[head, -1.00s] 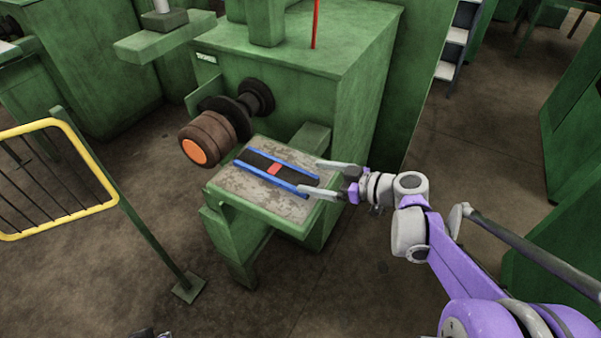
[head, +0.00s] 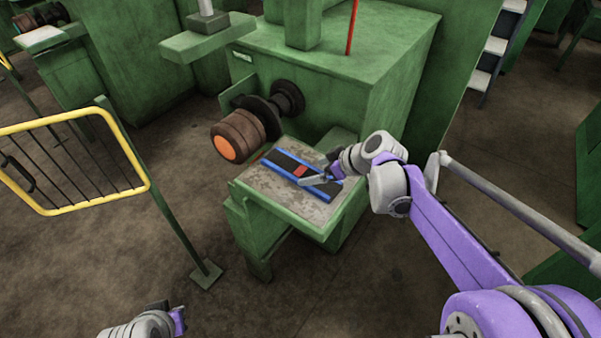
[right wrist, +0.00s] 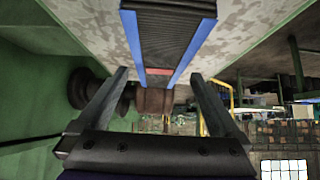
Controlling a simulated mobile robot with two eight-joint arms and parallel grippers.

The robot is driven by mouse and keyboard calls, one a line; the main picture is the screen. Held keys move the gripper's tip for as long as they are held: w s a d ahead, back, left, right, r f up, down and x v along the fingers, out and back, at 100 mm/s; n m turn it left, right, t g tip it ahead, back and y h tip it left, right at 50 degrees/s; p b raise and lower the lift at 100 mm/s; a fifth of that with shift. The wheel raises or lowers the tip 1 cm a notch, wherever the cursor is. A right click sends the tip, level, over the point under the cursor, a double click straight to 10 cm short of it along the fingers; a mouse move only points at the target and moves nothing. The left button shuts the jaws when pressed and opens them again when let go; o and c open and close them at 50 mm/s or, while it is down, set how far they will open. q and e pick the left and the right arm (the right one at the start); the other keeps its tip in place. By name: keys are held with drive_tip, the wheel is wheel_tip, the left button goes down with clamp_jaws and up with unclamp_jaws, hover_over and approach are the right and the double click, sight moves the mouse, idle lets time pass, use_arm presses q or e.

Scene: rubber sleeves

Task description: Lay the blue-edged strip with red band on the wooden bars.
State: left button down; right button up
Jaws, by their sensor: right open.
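The black strip with blue edges and a red band (head: 302,171) lies flat on the worn grey top of the green machine's table (head: 320,211). In the right wrist view the strip (right wrist: 170,30) runs down from the top middle, its red band near the fingertips. My right gripper (head: 319,172) is open over the strip's right part, one finger on each side of its line in the wrist view (right wrist: 159,74). I cannot tell if it touches. My left gripper (head: 177,318) is partly in view at the bottom edge; its jaws are unclear. I cannot make out wooden bars.
A brown roller with an orange end (head: 238,136) sticks out of the machine beside the table's back left. A yellow-framed barrier (head: 75,208) on a green post stands to the left. The floor in front is clear.

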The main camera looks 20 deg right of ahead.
sight(303, 172)
drive_tip(key=x, duration=0.4)
drive_tip(key=shift+w+a+r, duration=0.15)
drive_tip(key=shift+w+a, duration=0.05)
drive_tip(key=shift+w, duration=0.05)
drive_tip(key=shift+s, duration=0.1)
drive_tip(key=shift+c, duration=0.6)
drive_tip(key=c, duration=1.2)
drive_tip(key=shift+o, duration=0.2)
wheel_tip(303, 172, up, 10)
drive_tip(key=shift+p, duration=0.45)
